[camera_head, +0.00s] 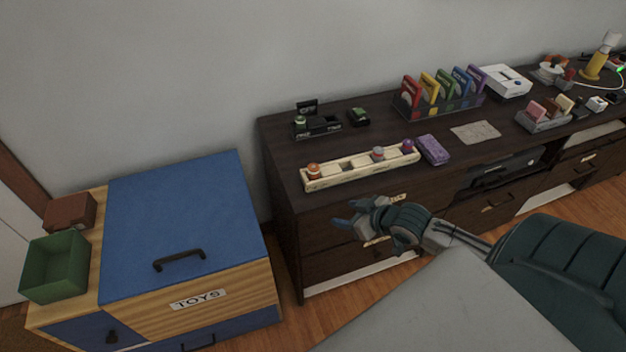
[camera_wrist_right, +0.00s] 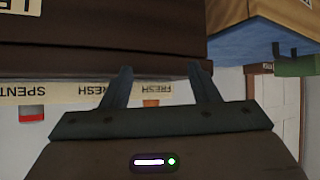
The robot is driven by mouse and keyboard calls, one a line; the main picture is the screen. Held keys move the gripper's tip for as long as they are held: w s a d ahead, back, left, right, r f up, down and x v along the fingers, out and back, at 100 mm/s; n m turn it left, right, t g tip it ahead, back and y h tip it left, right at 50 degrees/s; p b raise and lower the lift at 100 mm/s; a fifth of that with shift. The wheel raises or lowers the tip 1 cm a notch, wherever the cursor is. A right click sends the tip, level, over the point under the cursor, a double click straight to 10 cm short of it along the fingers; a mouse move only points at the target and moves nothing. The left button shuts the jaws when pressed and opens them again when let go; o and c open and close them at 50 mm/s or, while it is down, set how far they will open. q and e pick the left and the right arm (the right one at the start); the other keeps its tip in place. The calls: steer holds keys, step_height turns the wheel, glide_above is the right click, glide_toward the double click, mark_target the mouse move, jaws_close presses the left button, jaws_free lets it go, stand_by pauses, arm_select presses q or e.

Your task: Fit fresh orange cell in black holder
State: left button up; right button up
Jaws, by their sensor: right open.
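The orange cell (camera_head: 313,170) stands in the left end of a cream tray (camera_head: 345,176) on the dark dresser; it also shows in the right wrist view (camera_wrist_right: 151,103). The black holder (camera_head: 318,127) sits behind the tray, near the dresser's back left, with a small pale piece at its left end. My right gripper (camera_head: 352,212) is open and empty in front of the dresser, below and apart from the tray. In the right wrist view, its fingers (camera_wrist_right: 160,85) point toward the dresser, with the orange cell seen between them. My left gripper is not in view.
The tray also holds a grey-and-red cell (camera_head: 377,154) and a purple cell (camera_head: 407,146). A small black-and-green item (camera_head: 359,117) lies right of the holder. A purple block (camera_head: 433,150) lies by the tray's right end. A blue-topped toy chest (camera_head: 185,215) stands left.

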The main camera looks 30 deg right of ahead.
mark_target(318, 169)
steer(key=w+d+r+t+y, duration=0.2)
steer(key=w+r, duration=0.3)
steer(key=r, duration=0.3)
steer(key=shift+n, duration=0.4)
steer(key=b+x, duration=0.3)
steer(key=x, duration=0.1)
steer(key=shift+w+a+f+b, duration=0.1)
steer(key=shift+w+b, duration=0.2)
steer(key=shift+b, duration=0.05)
steer(key=shift+w+a+f, duration=0.1)
steer(key=shift+w, duration=0.2)
steer(key=shift+w+a, duration=0.15)
steer(key=shift+w, duration=0.4)
steer(key=shift+x, duration=2.05)
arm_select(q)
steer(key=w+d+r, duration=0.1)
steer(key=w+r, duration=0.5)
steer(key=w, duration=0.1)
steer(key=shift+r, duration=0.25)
arm_select(e)
steer(key=shift+w, duration=0.1)
steer(key=shift+c, duration=0.4)
steer(key=c, duration=1.1)
